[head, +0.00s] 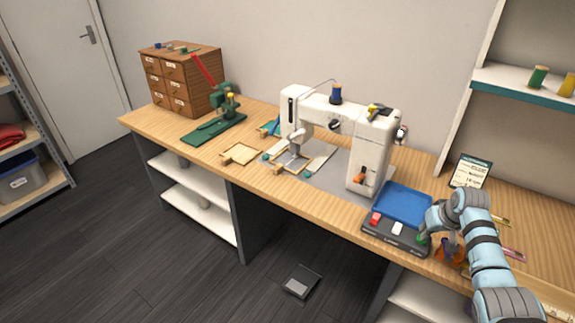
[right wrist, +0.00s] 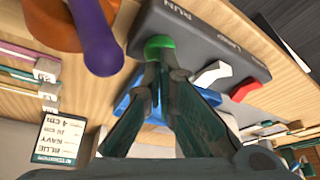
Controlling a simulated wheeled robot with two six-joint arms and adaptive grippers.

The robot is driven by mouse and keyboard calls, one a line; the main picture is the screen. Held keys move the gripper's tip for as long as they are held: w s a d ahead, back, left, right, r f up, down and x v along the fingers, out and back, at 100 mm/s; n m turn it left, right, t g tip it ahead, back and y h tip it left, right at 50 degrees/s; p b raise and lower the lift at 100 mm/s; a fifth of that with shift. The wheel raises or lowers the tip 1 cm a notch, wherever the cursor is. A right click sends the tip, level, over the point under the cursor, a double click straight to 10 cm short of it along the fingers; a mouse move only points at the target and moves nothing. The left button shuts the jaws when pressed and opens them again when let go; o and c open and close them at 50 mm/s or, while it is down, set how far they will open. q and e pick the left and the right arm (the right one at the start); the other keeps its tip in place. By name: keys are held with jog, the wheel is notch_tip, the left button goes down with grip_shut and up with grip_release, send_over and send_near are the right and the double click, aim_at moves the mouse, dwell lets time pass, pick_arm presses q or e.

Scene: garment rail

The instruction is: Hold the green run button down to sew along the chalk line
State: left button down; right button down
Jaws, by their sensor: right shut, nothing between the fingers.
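The dark control box (head: 384,240) sits at the front edge of the bench, right of the white sewing machine (head: 368,145). It carries a red button (right wrist: 245,89), a white switch (right wrist: 211,73) and the green run button (right wrist: 157,44), beside the word RUN. My right gripper (right wrist: 160,68) is shut and empty, its fingertips at the green button; they appear to touch it, but how far it is pressed I cannot tell. In the head view the gripper (head: 425,232) partly hides that button. The chalk line cannot be made out. My left gripper is out of view.
A blue tray (head: 405,202) lies behind the control box. An orange pot with a purple-handled tool (right wrist: 98,38) stands close beside my right gripper. A label card (head: 471,171) stands behind. A foot pedal (head: 302,281) is on the floor.

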jog(key=shift+f, duration=0.5)
jog(key=shift+r, duration=0.1)
dwell(6.0)
notch_tip(320, 180, up, 10)
jog(key=p, duration=1)
jog(key=shift+p, duration=0.3)
jog(key=shift+f, duration=0.2)
